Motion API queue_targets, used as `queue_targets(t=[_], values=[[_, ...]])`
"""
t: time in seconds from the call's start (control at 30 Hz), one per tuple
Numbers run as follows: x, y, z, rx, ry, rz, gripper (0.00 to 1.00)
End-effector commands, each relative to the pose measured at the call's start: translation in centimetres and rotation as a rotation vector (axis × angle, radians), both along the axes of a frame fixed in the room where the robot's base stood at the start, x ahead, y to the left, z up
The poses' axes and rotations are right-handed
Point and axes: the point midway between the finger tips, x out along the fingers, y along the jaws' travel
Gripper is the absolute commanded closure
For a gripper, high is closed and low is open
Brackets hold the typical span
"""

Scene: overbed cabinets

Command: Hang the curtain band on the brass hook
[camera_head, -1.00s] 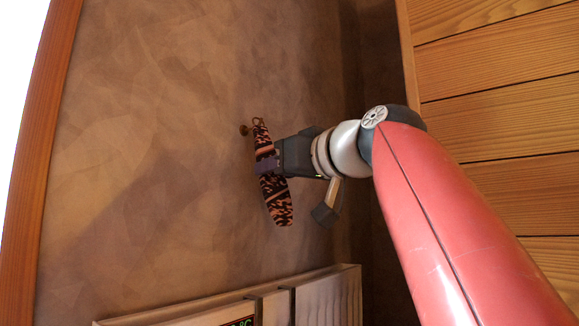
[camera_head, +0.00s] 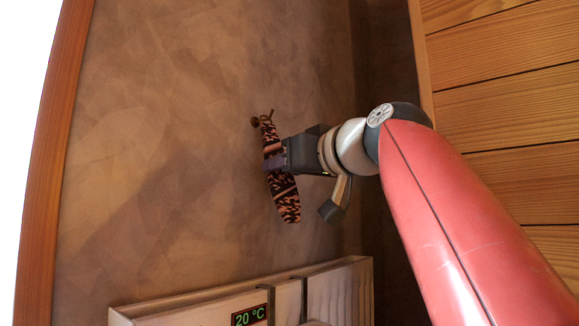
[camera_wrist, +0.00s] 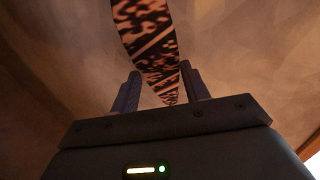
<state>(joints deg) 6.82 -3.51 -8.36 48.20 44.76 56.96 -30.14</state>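The curtain band (camera_head: 285,200) is a long dark strip with an orange-pink pattern, hanging nearly upright close to the wall. My gripper (camera_head: 274,161) is across its upper middle from the right. In the wrist view the band (camera_wrist: 150,45) passes between the two fingers of my gripper (camera_wrist: 161,85) and about fills the gap, so it looks shut on the band. The small brass hook (camera_head: 256,121) is on the wall beside the band's top. A thin loop at the band's top is next to the hook; whether it is over the hook cannot be told.
Wooden panels (camera_head: 500,110) are on the right and a wooden frame edge (camera_head: 55,150) is on the left. The brown wall (camera_head: 160,130) left of the band is bare.

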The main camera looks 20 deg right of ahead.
Motion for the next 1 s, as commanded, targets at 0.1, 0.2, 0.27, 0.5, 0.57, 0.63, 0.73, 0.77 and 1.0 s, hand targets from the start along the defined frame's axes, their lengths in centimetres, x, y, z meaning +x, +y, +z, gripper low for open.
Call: queue_targets(t=[0.1,0.2,0.27,0.5,0.57,0.63,0.73,0.77,1.0], values=[[0.0,0.0,0.0,0.0,0.0,0.0,0.39],[0.0,0.0,0.0,0.0,0.0,0.0,0.29],[0.0,0.0,0.0,0.0,0.0,0.0,0.29],[-0.4,-0.1,0.0,0.0,-0.001,-0.001,0.29],[-0.9,-0.4,0.0,0.0,-0.002,-0.001,0.29],[-2.0,-0.7,0.0,0.0,-0.003,-0.001,0.29],[-3.6,-1.4,0.1,-0.001,-0.003,-0.002,0.29],[-4.1,-1.6,0.1,0.0,-0.002,-0.002,0.29],[-6.9,-2.6,0.2,0.0,-0.001,0.0,0.29]])
